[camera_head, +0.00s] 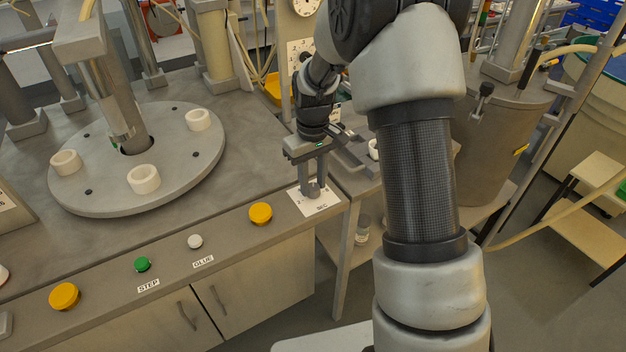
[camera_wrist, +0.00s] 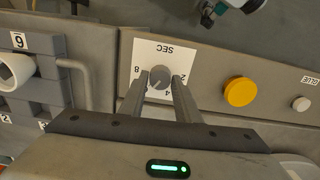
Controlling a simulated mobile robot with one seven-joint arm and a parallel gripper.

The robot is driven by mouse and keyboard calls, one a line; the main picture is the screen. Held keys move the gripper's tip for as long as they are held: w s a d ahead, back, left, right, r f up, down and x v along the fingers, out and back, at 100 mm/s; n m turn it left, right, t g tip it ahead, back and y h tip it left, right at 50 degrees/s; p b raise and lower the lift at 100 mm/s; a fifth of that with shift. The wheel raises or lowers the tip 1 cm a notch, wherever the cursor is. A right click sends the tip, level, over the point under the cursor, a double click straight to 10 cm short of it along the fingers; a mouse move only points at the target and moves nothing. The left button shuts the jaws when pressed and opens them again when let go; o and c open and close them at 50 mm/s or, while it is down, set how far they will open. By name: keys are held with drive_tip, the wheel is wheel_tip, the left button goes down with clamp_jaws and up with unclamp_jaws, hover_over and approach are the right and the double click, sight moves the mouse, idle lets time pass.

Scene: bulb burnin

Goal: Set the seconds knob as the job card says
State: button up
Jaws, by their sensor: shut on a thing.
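The grey round seconds knob (camera_wrist: 159,78) sits on a white dial plate (camera_wrist: 150,50) marked SEC, upside down in the wrist view. The numbers 2, 4 and 8 show around it. The knob's pale pointer mark faces the lower left of that view, left of the 4; my left finger covers part of the scale there. My gripper (camera_wrist: 159,84) is shut on the knob, one finger on each side. In the head view my gripper (camera_head: 313,188) points down onto the knob, above the plate (camera_head: 324,206) at the bench corner. I cannot identify a readable job card.
A yellow button (camera_head: 260,213), a white GLUE button (camera_head: 195,241) and a green STEP button (camera_head: 142,264) line the bench front. A round turntable (camera_head: 100,195) with white rings stands at left. A numbered rack (camera_wrist: 45,85) is beside the plate in the wrist view.

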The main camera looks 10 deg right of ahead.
sight(313, 187)
idle(0.3)
drive_tip(key=o, duration=1)
drive_tip(key=shift+o, duration=0.2)
drive_tip(key=shift+r, duration=0.1)
wheel_tip(313, 187, up, 17)
drive_tip(key=p, duration=0.2)
drive_tip(key=shift+r, duration=0.15)
